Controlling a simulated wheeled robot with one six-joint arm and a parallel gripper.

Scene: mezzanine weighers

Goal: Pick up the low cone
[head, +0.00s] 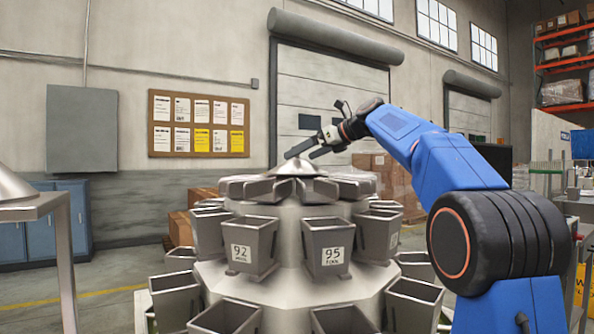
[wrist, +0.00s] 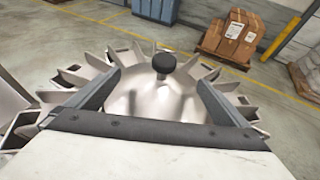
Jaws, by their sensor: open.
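The low cone (head: 297,168) is a shallow, shiny metal cone on top of the round multi-bucket weigher. In the wrist view the cone (wrist: 150,97) shows with a black knob (wrist: 163,64) at its peak. My gripper (head: 302,152) is just above the cone in the head view, where it hides the knob. In the wrist view my gripper (wrist: 159,79) is open, one finger on each side of the cone's upper part. The knob appears just beyond the fingertips, between their lines. I cannot tell whether either finger touches the cone.
Metal trays and buckets (head: 332,243) ring the weigher below the cone. Another metal cone-shaped piece (head: 10,187) stands on a metal table (head: 32,207) at the left edge. Cardboard boxes (wrist: 236,36) stand on a pallet behind, with open floor around it.

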